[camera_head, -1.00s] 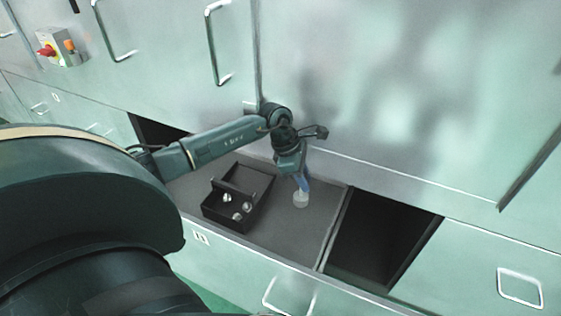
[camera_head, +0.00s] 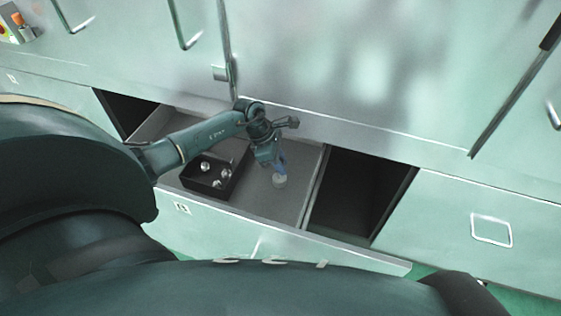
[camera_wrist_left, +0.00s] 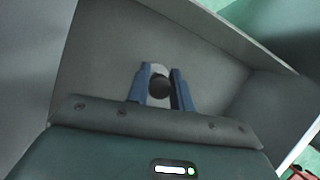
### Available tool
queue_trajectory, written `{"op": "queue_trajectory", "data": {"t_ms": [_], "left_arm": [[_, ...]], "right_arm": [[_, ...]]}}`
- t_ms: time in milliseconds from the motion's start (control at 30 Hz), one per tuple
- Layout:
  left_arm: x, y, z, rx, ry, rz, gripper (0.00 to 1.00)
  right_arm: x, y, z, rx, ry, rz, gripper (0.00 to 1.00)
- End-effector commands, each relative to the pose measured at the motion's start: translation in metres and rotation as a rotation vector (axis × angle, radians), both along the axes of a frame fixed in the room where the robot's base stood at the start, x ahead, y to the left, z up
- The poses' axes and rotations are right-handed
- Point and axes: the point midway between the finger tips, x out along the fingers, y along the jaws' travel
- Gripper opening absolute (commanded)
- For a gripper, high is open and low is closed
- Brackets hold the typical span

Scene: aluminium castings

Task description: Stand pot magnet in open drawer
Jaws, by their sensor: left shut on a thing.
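The pot magnet (camera_head: 279,181) is a small pale round piece under the fingertips of my left gripper (camera_head: 281,168). It is inside the open drawer (camera_head: 258,204), over the bare grey floor to the right of the black box. In the left wrist view the blue fingers of the left gripper (camera_wrist_left: 160,88) are shut on the magnet's dark round knob (camera_wrist_left: 160,87), with a pale rim showing beyond it. I cannot tell whether the magnet touches the drawer floor. My right gripper is not in view.
A black box (camera_head: 207,190) with several small shiny parts stands in the drawer, left of the gripper. A dark open gap (camera_head: 355,195) lies right of the drawer. Green cabinet fronts (camera_head: 340,75) rise behind it. The drawer floor around the magnet is clear.

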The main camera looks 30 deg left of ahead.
Motion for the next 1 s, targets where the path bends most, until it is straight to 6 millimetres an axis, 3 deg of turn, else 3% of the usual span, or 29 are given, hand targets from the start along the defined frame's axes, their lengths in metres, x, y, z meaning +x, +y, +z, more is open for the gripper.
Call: {"op": "queue_trajectory", "data": {"t_ms": [300, 667, 1000], "left_arm": [[0.0, 0.0, -0.001, 0.0, 0.0, 0.0, 0.44], [-0.001, 0.003, 0.007, 0.002, -0.002, 0.0, 0.44], [-0.013, 0.028, 0.071, 0.005, -0.001, -0.001, 0.44]], "right_arm": [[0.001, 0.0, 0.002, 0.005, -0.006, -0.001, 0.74], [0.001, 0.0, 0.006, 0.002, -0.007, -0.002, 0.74], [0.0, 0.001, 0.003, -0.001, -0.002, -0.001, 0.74]]}}
